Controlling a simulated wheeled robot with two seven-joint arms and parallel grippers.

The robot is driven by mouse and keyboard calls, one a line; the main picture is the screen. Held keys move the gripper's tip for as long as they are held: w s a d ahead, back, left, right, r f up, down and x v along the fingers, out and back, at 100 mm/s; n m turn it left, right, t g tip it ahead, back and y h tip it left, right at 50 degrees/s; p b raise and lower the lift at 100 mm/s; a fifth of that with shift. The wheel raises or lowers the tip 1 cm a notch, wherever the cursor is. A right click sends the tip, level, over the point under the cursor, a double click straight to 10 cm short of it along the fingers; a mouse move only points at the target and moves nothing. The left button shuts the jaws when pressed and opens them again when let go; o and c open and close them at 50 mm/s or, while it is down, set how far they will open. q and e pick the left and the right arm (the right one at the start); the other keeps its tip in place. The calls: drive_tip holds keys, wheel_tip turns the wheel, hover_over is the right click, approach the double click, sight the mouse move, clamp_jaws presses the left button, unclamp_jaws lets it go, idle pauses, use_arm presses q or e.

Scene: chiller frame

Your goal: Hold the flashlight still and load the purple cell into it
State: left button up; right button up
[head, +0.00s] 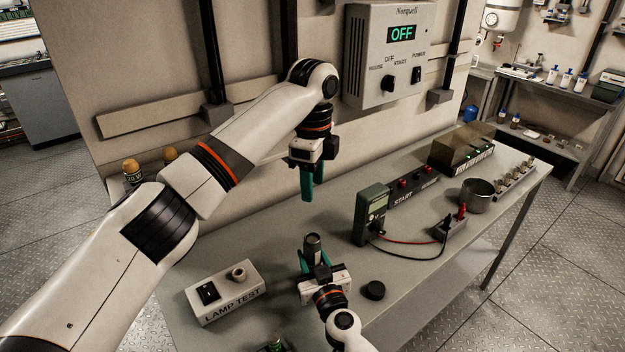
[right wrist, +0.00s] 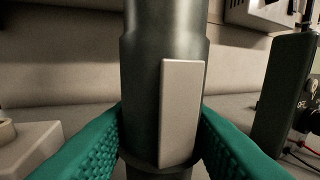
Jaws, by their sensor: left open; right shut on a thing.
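My right gripper (head: 316,265) is shut on the dark flashlight (head: 313,243), which stands upright between its teal fingers at the table's front middle. The right wrist view shows the flashlight body (right wrist: 142,90) close up, with a pale flat strip on its side and a teal finger on each side of it. My left gripper (head: 309,185) points down, open, above and behind the flashlight, clear of it. No cell shows between its fingers. I cannot make out the purple cell in either view. A round black cap (head: 375,290) lies on the table right of my right gripper.
A lamp test box (head: 228,294) stands left. A green multimeter (head: 371,213) with red and black leads stands right of centre. Behind it are a start box (head: 412,191), a metal cup (head: 476,196) and a rack (head: 515,181) of small items. A control box (head: 388,55) hangs on the wall.

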idle(0.4)
use_arm(q)
wheel_tip(320, 180, up, 9)
idle(0.9)
use_arm(e)
drive_tip(key=o, duration=1.3)
